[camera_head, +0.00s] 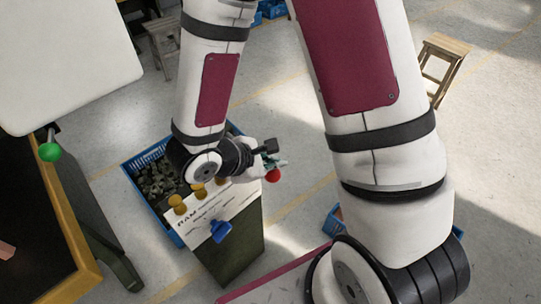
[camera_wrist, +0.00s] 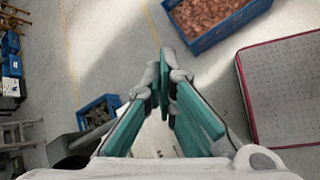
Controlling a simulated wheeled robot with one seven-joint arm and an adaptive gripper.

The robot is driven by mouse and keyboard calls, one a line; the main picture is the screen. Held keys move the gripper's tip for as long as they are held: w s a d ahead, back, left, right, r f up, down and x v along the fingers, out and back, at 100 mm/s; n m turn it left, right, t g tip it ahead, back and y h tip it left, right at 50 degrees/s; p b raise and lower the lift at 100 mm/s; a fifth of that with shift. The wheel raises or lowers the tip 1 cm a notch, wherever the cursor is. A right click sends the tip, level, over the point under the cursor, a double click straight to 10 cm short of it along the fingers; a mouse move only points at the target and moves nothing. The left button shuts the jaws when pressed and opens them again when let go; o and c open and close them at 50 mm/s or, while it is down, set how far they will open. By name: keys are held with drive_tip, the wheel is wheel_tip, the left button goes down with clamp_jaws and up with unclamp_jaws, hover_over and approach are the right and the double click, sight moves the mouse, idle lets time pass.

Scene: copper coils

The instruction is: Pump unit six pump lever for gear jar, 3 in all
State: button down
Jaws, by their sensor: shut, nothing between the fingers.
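My gripper (camera_head: 277,162) is beyond the green unit in the head view, its teal fingers small there. In the wrist view my gripper (camera_wrist: 164,70) has its fingertips together, with nothing between them. A red ball knob (camera_head: 273,175) shows right beside the fingers in the head view; whether they touch cannot be told. A dark green unit (camera_head: 231,262) has a white lettered top with several yellow knobs (camera_head: 198,190) and a blue handle-like part (camera_head: 221,231). A green ball knob (camera_head: 49,152) sits on a rod at the left. No unit number is readable, and I cannot make out a jar.
A blue crate (camera_head: 128,168) with dark metal parts stands behind the unit. A blue crate of copper-coloured pieces (camera_wrist: 202,43) and a pink-edged panel (camera_wrist: 240,83) lie at the wrist view's right. A wooden stool (camera_head: 436,51) stands at the back right. Open floor surrounds these.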

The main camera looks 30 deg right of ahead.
drive_tip(key=shift+s+f+b, duration=0.2)
drive_tip(key=shift+f+b, duration=0.45)
drive_tip(key=shift+f, duration=0.05)
idle(0.8)
drive_tip(key=shift+r, duration=0.1)
idle(0.5)
drive_tip(key=shift+w+a+r+p, duration=0.1)
drive_tip(key=shift+w+r+p, duration=0.1)
drive_tip(key=shift+r+p, duration=0.75)
drive_tip(key=shift+w+r+p, duration=0.15)
drive_tip(key=shift+r+p, duration=0.45)
drive_tip(key=shift+r, duration=0.75)
drive_tip(key=shift+w+a+r+p, duration=0.1)
drive_tip(key=shift+w+r+p, duration=0.1)
drive_tip(key=shift+r+p, duration=0.75)
drive_tip(key=shift+r, duration=0.2)
drive_tip(key=r, duration=0.1)
drive_tip(key=r+p, duration=0.1)
drive_tip(key=r, duration=0.1)
drive_tip(key=r+p, duration=0.1)
drive_tip(key=r, duration=0.1)
drive_tip(key=shift+w, duration=0.35)
